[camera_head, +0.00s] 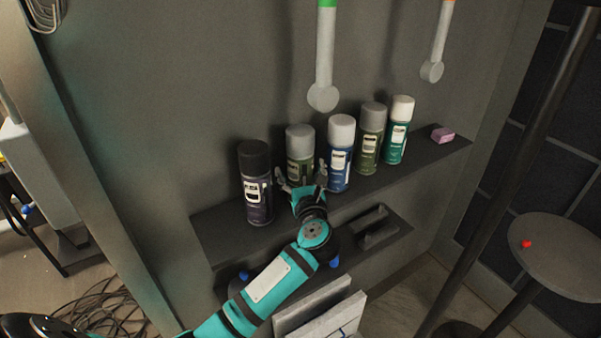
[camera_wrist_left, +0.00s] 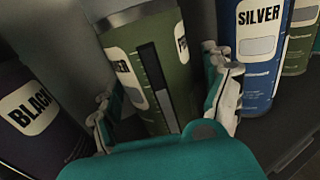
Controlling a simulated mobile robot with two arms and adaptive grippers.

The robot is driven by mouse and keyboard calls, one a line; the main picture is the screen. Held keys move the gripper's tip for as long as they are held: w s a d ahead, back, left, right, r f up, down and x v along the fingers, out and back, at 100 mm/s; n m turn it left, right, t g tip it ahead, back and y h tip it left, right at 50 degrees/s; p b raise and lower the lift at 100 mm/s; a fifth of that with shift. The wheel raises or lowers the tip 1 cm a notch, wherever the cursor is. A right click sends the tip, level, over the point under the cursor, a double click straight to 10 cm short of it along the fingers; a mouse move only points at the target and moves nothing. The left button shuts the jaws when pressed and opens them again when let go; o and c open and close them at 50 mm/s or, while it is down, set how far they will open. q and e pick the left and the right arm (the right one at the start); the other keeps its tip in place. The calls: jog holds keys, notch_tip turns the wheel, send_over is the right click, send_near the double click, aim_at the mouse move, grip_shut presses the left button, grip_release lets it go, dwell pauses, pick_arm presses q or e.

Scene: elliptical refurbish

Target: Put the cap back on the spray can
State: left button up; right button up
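Several spray cans stand upright in a row on the dark wall shelf, and each appears to have a cap on top. The green can with a grey cap (camera_head: 300,142) is in front of my left gripper (camera_head: 302,180). In the left wrist view, the gripper's two fingers (camera_wrist_left: 168,105) are spread on either side of this green can (camera_wrist_left: 150,55); I cannot tell whether they touch it. The can's top is outside that view. A purple can with a black cap (camera_head: 255,170) stands to its left, a blue can (camera_head: 340,160) to its right. My right gripper is not visible.
An olive can (camera_head: 370,140), a teal can (camera_head: 397,135) and a pink block (camera_head: 442,134) sit farther right on the shelf (camera_head: 222,240). A lower ledge (camera_head: 390,235) is below. A round table (camera_head: 565,262) with a small red object (camera_head: 526,243) stands at right.

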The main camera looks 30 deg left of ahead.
pick_arm(q)
jog(key=shift+r, duration=0.1)
jog(key=shift+r, duration=0.25)
jog(key=b+v, duration=0.3)
jog(key=v, duration=0.9)
jog(key=shift+f, duration=0.15)
